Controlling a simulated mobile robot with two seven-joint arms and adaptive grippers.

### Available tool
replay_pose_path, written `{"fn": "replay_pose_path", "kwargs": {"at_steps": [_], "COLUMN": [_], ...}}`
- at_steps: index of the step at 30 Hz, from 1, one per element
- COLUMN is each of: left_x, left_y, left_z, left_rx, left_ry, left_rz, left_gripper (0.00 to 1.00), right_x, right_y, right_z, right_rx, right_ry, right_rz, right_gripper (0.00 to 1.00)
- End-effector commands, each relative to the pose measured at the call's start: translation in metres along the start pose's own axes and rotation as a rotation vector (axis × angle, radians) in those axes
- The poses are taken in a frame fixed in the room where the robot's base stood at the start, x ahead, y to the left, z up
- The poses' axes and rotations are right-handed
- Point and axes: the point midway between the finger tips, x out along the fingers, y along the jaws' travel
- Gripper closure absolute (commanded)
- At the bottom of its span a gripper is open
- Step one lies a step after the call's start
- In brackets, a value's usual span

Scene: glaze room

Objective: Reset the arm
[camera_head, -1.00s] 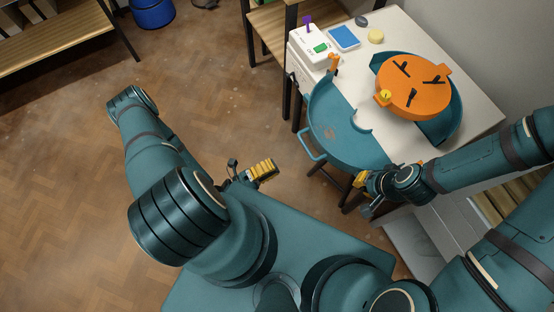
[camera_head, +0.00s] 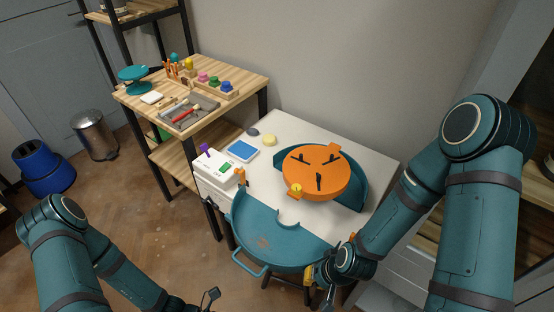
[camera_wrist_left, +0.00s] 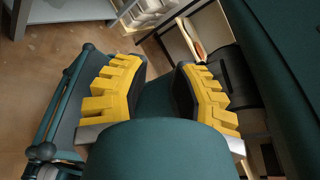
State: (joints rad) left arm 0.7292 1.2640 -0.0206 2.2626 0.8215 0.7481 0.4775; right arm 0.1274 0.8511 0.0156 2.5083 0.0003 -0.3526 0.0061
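My left gripper (camera_wrist_left: 162,72) shows in the left wrist view with its two yellow-padded fingers wide apart, nothing between the pads; a rounded teal part of my own body lies close behind and below them. In the head view only a small dark part of the left hand shows at the bottom edge. My right gripper (camera_head: 322,276) hangs at the front of the white table, close to the teal half-round tray (camera_head: 262,243). One yellow pad shows; the rest of its fingers are hard to make out, so its opening is unclear.
The white table (camera_head: 365,160) bears an orange round piece (camera_head: 318,172) on a teal base, a white device (camera_head: 215,170) and a blue-topped pad (camera_head: 241,150). A wooden shelf unit (camera_head: 240,80) with small tools stands behind. Blue bin (camera_head: 45,170) and metal bin (camera_head: 92,135) stand left.

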Motion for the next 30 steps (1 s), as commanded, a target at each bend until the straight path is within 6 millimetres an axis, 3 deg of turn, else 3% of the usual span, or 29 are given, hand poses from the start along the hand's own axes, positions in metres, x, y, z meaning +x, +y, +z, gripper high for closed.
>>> {"fn": "replay_pose_path", "kwargs": {"at_steps": [4, 7, 11, 15, 18, 21, 30], "left_x": [-0.013, -0.03, -0.048, -0.053, -0.052, -0.05, -0.05], "left_y": [0.002, 0.018, 0.047, 0.068, 0.074, 0.076, 0.077], "left_z": [-0.017, -0.013, 0.016, 0.061, 0.085, 0.097, 0.099], "left_rx": [0.452, 0.79, 1.232, 1.613, 1.783, 1.864, 1.878], "left_ry": [0.434, 0.695, 0.974, 1.165, 1.236, 1.266, 1.272], "left_rz": [-0.061, -0.094, -0.122, -0.126, -0.119, -0.114, -0.111], "left_gripper": [0.75, 0.75, 0.75, 0.75, 0.75, 0.75, 0.75], "right_x": [0.0, 0.0, 0.0, 0.0, 0.0, 0.0, 0.0], "right_y": [0.0, 0.0, 0.0, 0.0, 0.0, 0.0, 0.0], "right_z": [0.0, 0.0, 0.0, 0.0, 0.0, 0.0, 0.0], "right_rx": [0.0, 0.0, 0.0, 0.0, 0.0, 0.0, 0.0], "right_ry": [0.0, 0.0, 0.0, 0.0, 0.0, 0.0, 0.0], "right_rz": [0.0, 0.0, 0.0, 0.0, 0.0, 0.0, 0.0], "right_gripper": [1.0, 1.0, 1.0, 1.0, 1.0, 1.0, 1.0]}}
